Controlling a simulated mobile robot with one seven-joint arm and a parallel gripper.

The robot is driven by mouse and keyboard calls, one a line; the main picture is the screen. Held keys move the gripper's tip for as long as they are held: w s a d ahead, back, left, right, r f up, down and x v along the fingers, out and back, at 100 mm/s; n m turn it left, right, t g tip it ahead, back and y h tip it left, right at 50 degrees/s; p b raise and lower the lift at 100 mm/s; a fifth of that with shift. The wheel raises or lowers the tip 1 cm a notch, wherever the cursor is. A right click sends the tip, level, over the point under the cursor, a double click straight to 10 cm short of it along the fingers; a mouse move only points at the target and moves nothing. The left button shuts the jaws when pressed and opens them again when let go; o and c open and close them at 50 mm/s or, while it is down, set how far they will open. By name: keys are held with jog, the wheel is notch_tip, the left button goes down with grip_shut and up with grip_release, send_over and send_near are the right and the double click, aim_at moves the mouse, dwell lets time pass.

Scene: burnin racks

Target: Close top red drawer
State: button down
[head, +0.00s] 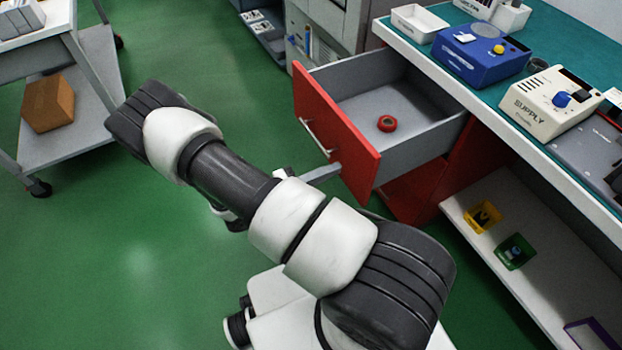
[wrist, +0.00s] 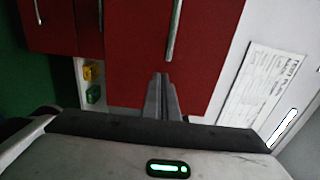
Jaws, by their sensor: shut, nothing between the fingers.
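The top red drawer (head: 345,140) is pulled open under the teal-topped bench in the head view. Its grey inside holds a red ring-shaped object (head: 387,123). A silver bar handle (head: 315,137) is on its red front. The red front (wrist: 205,60) and the handle (wrist: 174,28) also show in the wrist view. My gripper (wrist: 162,80) is shut and empty, its fingertips at the red front just below the handle; I cannot tell whether they touch. In the head view my arm hides most of the gripper, with a grey finger (head: 323,173) showing near the front's lower edge.
The bench (head: 470,85) carries a blue device (head: 480,52), a cream supply unit (head: 553,103) and white bins. A cart with a brown box (head: 48,103) stands left. Green floor lies open between.

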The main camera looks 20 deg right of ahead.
jog(key=shift+w+d, duration=0.1)
jog(key=shift+d, duration=1.05)
jog(key=d, duration=1)
jog(key=w+d, duration=0.1)
jog(key=d, duration=0.9)
jog(key=w+d, duration=0.1)
jog(key=d, duration=1)
jog(key=shift+w, duration=0.2)
jog(key=shift+d, duration=0.35)
jog(key=shift+w+d+r, duration=0.1)
jog(key=shift+d+r, duration=0.05)
jog(key=shift+d, duration=0.05)
jog(key=shift+a, duration=0.4)
jog(key=a, duration=0.4)
jog(key=s+a+p, duration=0.1)
jog(key=a, duration=0.4)
jog(key=a+p, duration=0.1)
jog(key=a, duration=0.3)
jog(key=shift+s+a, duration=0.15)
jog(key=shift+a, duration=0.2)
